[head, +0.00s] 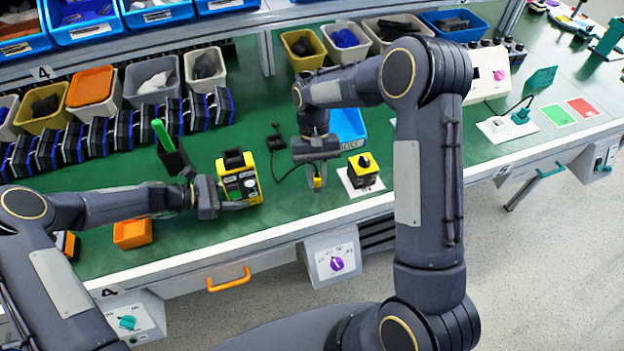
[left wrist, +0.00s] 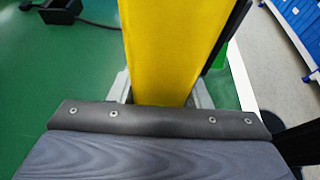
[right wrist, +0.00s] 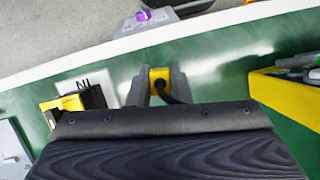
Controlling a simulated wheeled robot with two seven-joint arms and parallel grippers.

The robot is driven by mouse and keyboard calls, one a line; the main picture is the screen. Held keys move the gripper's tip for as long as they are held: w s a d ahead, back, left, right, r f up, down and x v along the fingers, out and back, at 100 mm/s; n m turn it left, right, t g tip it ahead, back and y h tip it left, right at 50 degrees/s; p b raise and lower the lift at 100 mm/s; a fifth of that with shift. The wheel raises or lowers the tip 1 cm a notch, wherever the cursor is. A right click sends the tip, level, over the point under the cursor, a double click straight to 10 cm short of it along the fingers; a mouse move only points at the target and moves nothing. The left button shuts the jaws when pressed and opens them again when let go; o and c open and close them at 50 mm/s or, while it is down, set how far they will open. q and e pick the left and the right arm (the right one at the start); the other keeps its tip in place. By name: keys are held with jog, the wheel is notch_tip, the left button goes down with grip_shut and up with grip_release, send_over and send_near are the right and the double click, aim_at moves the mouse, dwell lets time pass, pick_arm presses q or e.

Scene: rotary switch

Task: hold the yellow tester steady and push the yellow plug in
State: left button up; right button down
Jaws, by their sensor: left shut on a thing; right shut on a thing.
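The yellow tester (head: 238,178) stands upright on the green bench near its front edge. My left gripper (head: 238,204) is shut on its lower part, and the tester's yellow side (left wrist: 172,50) fills the middle of the left wrist view. My right gripper (head: 317,181) is shut on the yellow plug (head: 317,183), with its black cable. The plug also shows between the fingers in the right wrist view (right wrist: 159,75). The plug is apart from the tester, to its right. In the right wrist view the tester (right wrist: 285,95) is at the right edge.
A yellow and black block (head: 363,170) sits on a white plate to the right of the plug. A black cable box (head: 276,140) lies behind. An orange box (head: 132,233) stands at left, and a black holder with a green tool (head: 163,135) stands behind the left gripper. Bench between tester and plug is clear.

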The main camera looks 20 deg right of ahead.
jog(key=w+a+r+m+t+y, duration=0.25)
jog(key=w+a+r+m, duration=0.25)
jog(key=a+r+m, duration=0.5)
notch_tip(320, 180, up, 11)
jog(key=m+t+y, duration=0.1)
jog(key=m+t, duration=0.1)
jog(key=m, duration=0.4)
send_over(225, 157)
jog(key=d, duration=0.2)
jog(key=shift+a, duration=0.15)
jog(key=shift+f, duration=0.1)
jog(key=shift+f, duration=2.8)
jog(key=shift+f, duration=1.7)
jog(key=c, duration=1.3)
grip_release()
jog(key=shift+o, duration=0.2)
jog(key=shift+r, duration=0.15)
